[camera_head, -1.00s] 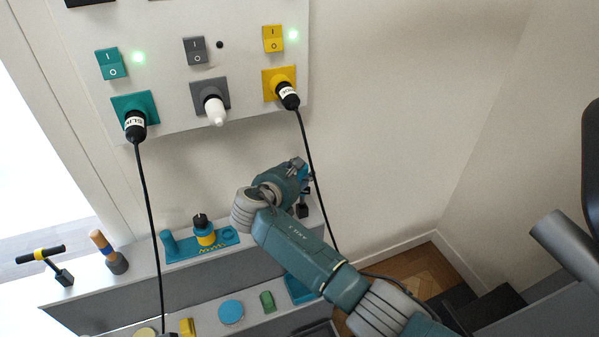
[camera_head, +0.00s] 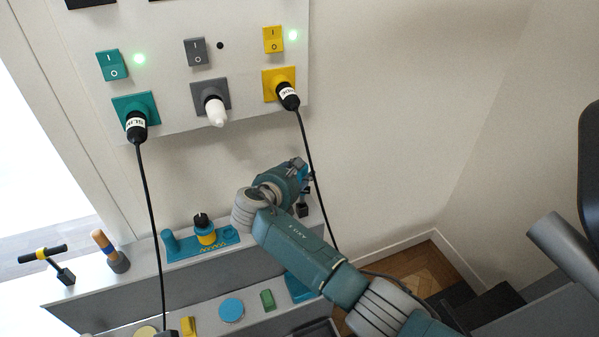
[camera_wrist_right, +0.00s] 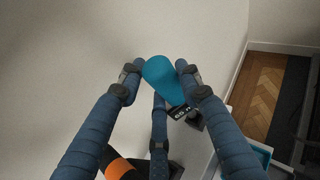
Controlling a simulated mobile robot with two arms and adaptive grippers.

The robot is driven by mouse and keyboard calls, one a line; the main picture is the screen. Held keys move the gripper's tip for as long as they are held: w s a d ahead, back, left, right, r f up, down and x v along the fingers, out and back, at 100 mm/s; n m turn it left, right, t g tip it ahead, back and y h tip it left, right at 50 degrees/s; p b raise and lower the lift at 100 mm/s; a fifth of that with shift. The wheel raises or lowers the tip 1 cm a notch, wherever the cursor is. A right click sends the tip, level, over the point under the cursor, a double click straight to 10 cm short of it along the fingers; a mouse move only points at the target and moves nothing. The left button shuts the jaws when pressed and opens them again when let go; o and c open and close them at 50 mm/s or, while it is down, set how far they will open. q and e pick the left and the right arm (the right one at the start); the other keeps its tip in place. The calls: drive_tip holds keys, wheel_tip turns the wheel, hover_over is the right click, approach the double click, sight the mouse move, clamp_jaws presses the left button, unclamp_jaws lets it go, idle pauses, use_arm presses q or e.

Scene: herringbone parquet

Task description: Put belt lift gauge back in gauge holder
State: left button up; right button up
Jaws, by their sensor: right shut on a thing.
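My right gripper (camera_head: 302,178) is beside the wall above the right end of the grey shelf, partly hidden by its own wrist. In the right wrist view, the right gripper (camera_wrist_right: 160,75) is shut on a teal paddle-shaped piece with a black lettered label, which looks like the belt lift gauge (camera_wrist_right: 165,80). A small black block (camera_head: 303,211) stands on the shelf just below the gripper. It looks like the gauge holder, but I cannot tell for sure, nor whether the gauge touches it. My left gripper is not in view.
The grey shelf (camera_head: 90,284) carries a T-handled tool (camera_head: 45,256), an orange-handled tool (camera_head: 108,247) and a teal stand (camera_head: 210,248) with a yellow-and-blue piece. Black cables (camera_head: 320,190) hang from the socket panel (camera_head: 170,60), one close to my right gripper. A teal tray (camera_head: 300,288) is below.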

drive_tip(key=shift+f+b, duration=1.3)
drive_tip(key=shift+f, duration=0.95)
drive_tip(key=o, duration=1.3)
drive_tip(key=shift+r, duration=0.1)
